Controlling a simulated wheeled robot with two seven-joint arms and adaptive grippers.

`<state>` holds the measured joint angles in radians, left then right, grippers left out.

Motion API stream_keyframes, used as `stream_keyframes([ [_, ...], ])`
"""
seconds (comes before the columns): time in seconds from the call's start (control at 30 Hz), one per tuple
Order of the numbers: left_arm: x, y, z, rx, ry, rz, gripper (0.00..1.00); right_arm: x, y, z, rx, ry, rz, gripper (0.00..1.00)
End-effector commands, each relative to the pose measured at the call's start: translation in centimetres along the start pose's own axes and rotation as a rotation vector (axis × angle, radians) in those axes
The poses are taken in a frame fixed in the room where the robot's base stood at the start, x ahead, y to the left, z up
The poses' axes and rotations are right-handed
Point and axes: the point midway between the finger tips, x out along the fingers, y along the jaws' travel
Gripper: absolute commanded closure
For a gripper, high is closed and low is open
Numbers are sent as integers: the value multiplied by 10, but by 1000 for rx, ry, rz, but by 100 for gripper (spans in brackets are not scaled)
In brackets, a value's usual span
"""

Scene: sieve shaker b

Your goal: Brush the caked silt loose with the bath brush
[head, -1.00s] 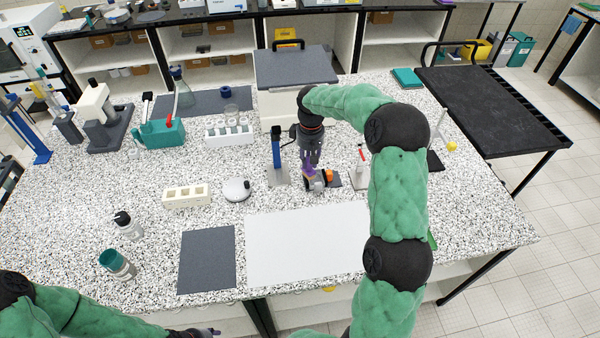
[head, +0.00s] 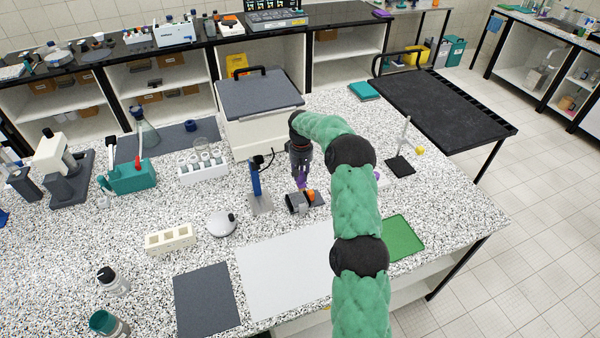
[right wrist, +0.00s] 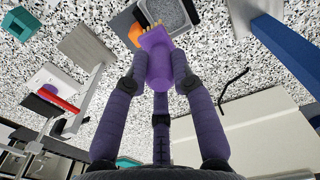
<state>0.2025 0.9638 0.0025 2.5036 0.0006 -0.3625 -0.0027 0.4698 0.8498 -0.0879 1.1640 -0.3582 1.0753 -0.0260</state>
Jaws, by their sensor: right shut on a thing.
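My right gripper (head: 302,183) is low over the middle of the bench, beside the blue post. In the right wrist view it (right wrist: 160,75) is shut on a purple brush (right wrist: 158,62), whose pale yellow bristles point away from my palm. The bristle end is close to a grey, light-rimmed holder with a speckled grey inside (right wrist: 172,14); I cannot tell whether they touch. The holder looks like the small dark piece (head: 297,203) in the head view, with an orange part (head: 309,196) beside it. Silt cannot be told apart clearly. My left gripper is out of view.
A blue post on a grey base (head: 256,182) stands close left of my right gripper. A large grey-lidded box (head: 262,110) stands behind. A white sheet (head: 285,270), a dark mat (head: 206,300) and a green tray (head: 403,238) lie in front. A cream block (head: 170,238) is left.

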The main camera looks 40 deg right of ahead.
Motion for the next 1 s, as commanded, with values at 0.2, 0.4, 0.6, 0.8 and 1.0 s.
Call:
stream_keyframes([
  [0.2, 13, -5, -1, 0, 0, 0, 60, 24, 0, 0, -1, -1, 0, 100],
  [0.4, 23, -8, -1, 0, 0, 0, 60, 45, 0, 1, -1, -1, 0, 100],
  [0.6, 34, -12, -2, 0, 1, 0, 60, 64, 0, 0, -1, 0, 0, 100],
  [0.8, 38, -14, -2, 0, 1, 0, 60, 72, 0, 0, -1, 0, 0, 100],
  [1.0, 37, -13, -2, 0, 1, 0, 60, 72, 0, 0, -1, 1, 0, 100],
])
